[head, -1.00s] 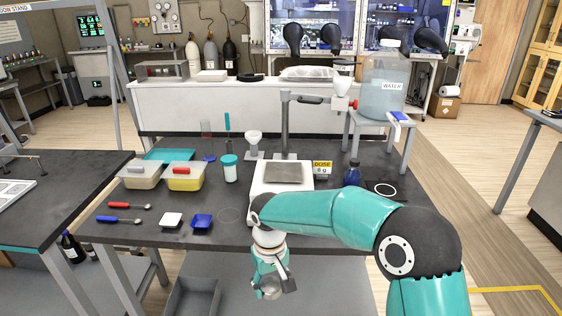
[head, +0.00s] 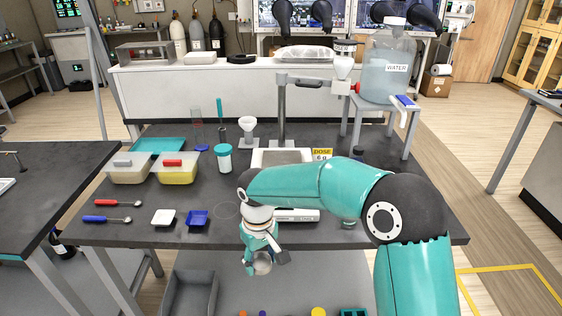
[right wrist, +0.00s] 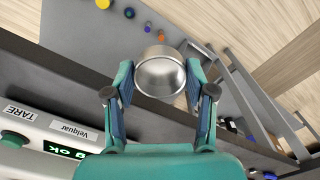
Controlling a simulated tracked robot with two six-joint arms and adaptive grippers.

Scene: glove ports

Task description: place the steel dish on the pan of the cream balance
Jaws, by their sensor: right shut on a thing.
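The steel dish (right wrist: 160,72) is a small round metal cup. In the right wrist view it sits between both fingers of my right gripper (right wrist: 158,92), which is shut on it. In the head view the right gripper (head: 262,262) holds the dish (head: 262,264) in front of the table's near edge, below my forearm. The cream balance (head: 298,215) stands on the table behind my forearm, which hides much of it. Its pan (head: 282,157) shows empty beyond the forearm. The right wrist view shows the balance's front panel (right wrist: 52,140) with a lit green display. My left gripper is out of view.
A stand (head: 281,115) rises behind the balance. The water jug (head: 392,65) stands on a raised grey stand at the right. Tubs (head: 128,170), spoons (head: 113,203) and small trays (head: 197,217) lie to the left.

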